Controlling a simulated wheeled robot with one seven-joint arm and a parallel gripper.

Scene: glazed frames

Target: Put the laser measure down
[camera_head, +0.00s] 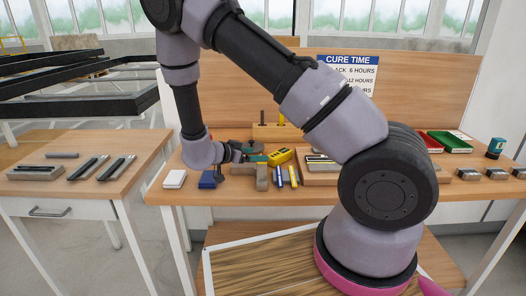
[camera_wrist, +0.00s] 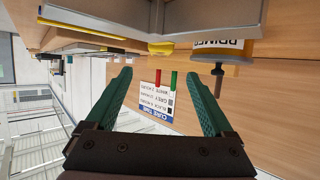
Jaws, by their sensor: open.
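A yellow device with dark markings (camera_head: 280,156), which looks like the laser measure, lies among the items at the middle of the workbench. My gripper (camera_head: 262,158) is low over the bench, just left of this device, with its green fingers pointing toward it. In the wrist view my gripper (camera_wrist: 155,74) is open, with nothing between its fingers. That view is upside down. A yellow item (camera_wrist: 160,46) shows beyond the fingertips, but I cannot tell whether it is the same device. Whether the fingers touch the device is too small to tell.
Grey blocks (camera_head: 262,178), blue and yellow markers (camera_head: 279,178), a blue box (camera_head: 207,180) and a white box (camera_head: 174,179) crowd the bench nearby. A primer tin (camera_wrist: 222,50) shows in the wrist view. The cure time sign (camera_head: 349,75) hangs behind. A side table (camera_head: 60,200) stands left.

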